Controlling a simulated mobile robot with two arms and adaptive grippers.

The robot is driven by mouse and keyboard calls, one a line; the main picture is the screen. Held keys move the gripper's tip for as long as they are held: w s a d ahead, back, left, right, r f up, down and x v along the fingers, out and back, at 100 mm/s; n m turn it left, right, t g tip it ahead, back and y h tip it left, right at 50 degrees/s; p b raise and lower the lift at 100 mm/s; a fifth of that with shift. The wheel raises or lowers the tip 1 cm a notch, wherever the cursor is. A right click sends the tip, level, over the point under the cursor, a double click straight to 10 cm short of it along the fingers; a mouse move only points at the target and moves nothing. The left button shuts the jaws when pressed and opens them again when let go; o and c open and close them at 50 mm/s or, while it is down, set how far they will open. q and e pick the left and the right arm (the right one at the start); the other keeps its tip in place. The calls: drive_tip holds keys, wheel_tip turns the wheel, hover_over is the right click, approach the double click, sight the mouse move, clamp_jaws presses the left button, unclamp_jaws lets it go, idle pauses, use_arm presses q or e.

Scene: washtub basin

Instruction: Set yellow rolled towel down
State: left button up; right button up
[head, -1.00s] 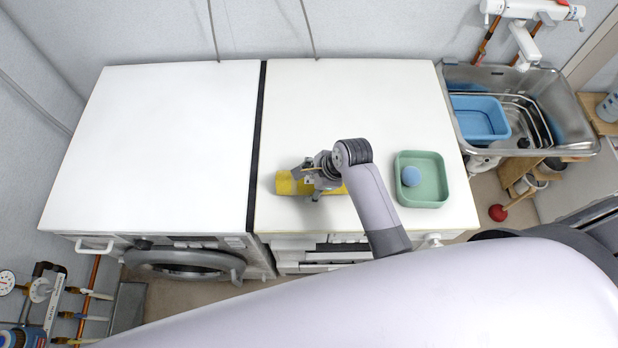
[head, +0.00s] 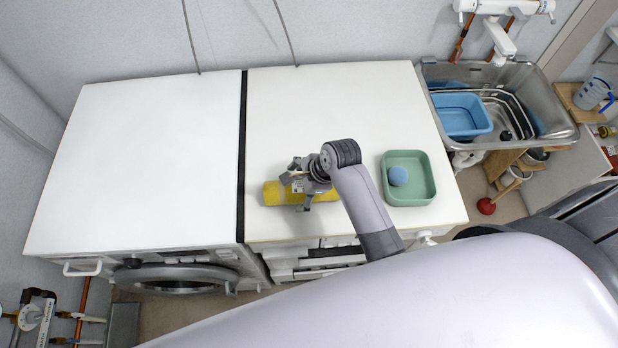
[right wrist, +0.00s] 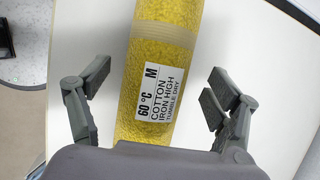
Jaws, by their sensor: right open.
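The yellow rolled towel (head: 273,194) lies on the white top of the right-hand appliance, near its front left corner. In the right wrist view the towel (right wrist: 165,55) runs up the picture, with a white label reading 60 °C M cotton. My right gripper (head: 302,190) is over the towel and hides its middle in the head view. In the right wrist view the gripper (right wrist: 150,92) is open, one finger on each side of the towel, with a gap on both sides. My left gripper is not in view.
A green tray (head: 427,190) with a blue round thing (head: 398,176) stands right of the towel. A steel basin (head: 555,125) holding a blue tub (head: 462,133) is at the right. The left-hand white top (head: 145,165) is bare. A dark gap (head: 242,150) separates the two tops.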

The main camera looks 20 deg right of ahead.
drive_tip(key=b+v, duration=0.1)
drive_tip(key=v, duration=0.9)
drive_tip(key=shift+s+r, duration=0.15)
drive_tip(key=shift+r, duration=0.25)
drive_tip(key=shift+d, duration=0.1)
